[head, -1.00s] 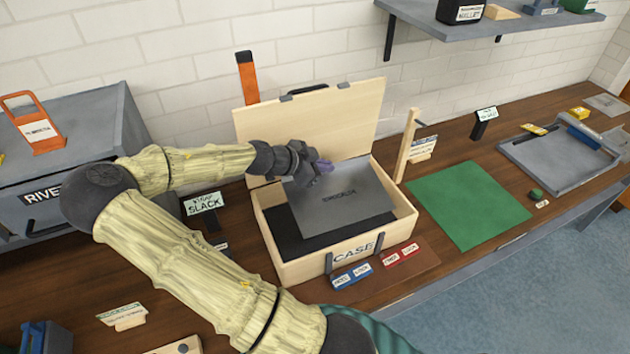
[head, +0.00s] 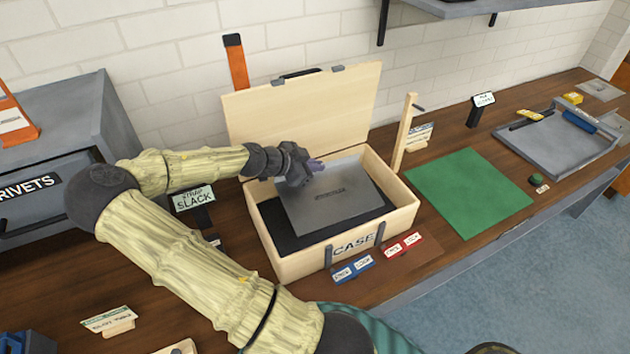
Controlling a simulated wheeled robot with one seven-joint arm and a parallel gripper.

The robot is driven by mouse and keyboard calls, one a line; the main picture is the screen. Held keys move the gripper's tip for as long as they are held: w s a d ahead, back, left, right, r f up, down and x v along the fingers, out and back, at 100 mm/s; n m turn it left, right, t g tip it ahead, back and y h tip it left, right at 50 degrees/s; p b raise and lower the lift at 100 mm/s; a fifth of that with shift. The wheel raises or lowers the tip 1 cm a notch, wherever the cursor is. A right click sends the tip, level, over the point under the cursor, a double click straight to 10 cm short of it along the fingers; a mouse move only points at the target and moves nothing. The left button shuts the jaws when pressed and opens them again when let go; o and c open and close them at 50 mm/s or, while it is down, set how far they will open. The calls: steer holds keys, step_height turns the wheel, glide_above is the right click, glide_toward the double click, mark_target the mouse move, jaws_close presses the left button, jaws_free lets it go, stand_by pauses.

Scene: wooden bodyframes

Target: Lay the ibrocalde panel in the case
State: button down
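The ibrocalde panel (head: 336,205) is a flat grey sheet with dark lettering, too blurred to read now. It lies within the outline of the open wooden case (head: 300,265), over its black floor (head: 282,236). Black shows along its left and front; whether it touches the floor I cannot tell. The case's lid (head: 300,115) stands open at the back, and its front is marked CASE. My gripper (head: 315,165) reaches in from the left and is shut on the panel's back edge. The fingertips are small and partly hidden.
A blue tag (head: 352,269) and a red tag (head: 403,245) lie before the case. A wooden post (head: 404,135) stands at its right, near a green mat (head: 468,192). A grey cabinet (head: 60,150) stands left, a STRAP SLACK sign (head: 194,198) between it and the case.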

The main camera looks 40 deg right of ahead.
mark_target(315, 177)
steer(key=f+b, duration=0.2)
steer(key=f, duration=0.2)
steer(key=shift+w+a+b, duration=0.1)
steer(key=shift+w+b, duration=0.15)
steer(key=shift+b, duration=0.15)
steer(key=shift+w+f, duration=0.25)
steer(key=shift+f, duration=0.15)
steer(key=shift+s+d, duration=0.35)
steer(key=shift+s, duration=0.05)
steer(key=c, duration=2.1)
jaws_free()
steer(key=shift+w+a, duration=0.1)
steer(key=shift+a, duration=0.05)
steer(key=o, duration=0.4)
steer(key=shift+a, duration=0.1)
steer(key=shift+w, duration=0.1)
